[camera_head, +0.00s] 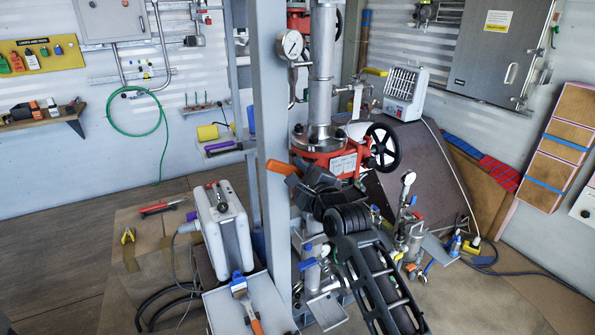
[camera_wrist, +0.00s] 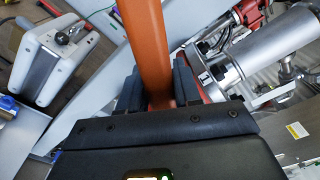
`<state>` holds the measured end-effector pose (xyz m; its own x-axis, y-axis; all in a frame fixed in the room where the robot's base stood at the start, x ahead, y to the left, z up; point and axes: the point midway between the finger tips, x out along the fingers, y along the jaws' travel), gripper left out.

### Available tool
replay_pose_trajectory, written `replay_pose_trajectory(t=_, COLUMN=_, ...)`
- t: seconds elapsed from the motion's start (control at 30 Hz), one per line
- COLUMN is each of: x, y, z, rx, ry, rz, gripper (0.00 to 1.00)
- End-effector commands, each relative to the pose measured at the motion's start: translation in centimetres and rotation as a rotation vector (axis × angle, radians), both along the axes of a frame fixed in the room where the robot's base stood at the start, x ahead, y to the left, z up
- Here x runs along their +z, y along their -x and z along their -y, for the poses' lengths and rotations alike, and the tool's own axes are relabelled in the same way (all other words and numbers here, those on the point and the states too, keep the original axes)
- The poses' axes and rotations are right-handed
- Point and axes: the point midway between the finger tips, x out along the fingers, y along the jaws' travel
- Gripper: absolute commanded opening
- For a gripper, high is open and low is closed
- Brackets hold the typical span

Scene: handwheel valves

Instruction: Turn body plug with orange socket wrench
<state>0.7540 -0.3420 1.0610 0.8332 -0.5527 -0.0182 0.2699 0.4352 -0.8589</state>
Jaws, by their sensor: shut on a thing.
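My gripper (camera_head: 312,179) is at the front left of the red valve body (camera_head: 343,161), close to the grey steel post. It is shut on the orange socket wrench (camera_head: 283,168), whose orange handle end sticks out to the left. In the wrist view the orange wrench (camera_wrist: 147,45) runs up from between the two dark fingers of my gripper (camera_wrist: 158,92). The wrench's socket end is hidden by my gripper and arm. I cannot make out the body plug, nor tell whether the socket is on it.
The grey post (camera_head: 271,130) stands just left of my gripper. A black handwheel (camera_head: 383,147) and a pressure gauge (camera_head: 290,44) are on the valve pipework. A grey case (camera_head: 222,230) stands at the lower left. Small valves (camera_head: 407,225) stand right of my arm.

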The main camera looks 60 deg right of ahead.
Motion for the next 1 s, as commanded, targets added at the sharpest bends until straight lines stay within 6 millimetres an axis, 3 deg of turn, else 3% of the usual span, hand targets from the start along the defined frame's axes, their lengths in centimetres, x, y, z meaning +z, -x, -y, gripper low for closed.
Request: replay_pose_trajectory(t=1.0, x=-0.03, y=0.33, z=-0.19, rx=0.051, ry=0.015, rz=0.025, gripper=0.0)
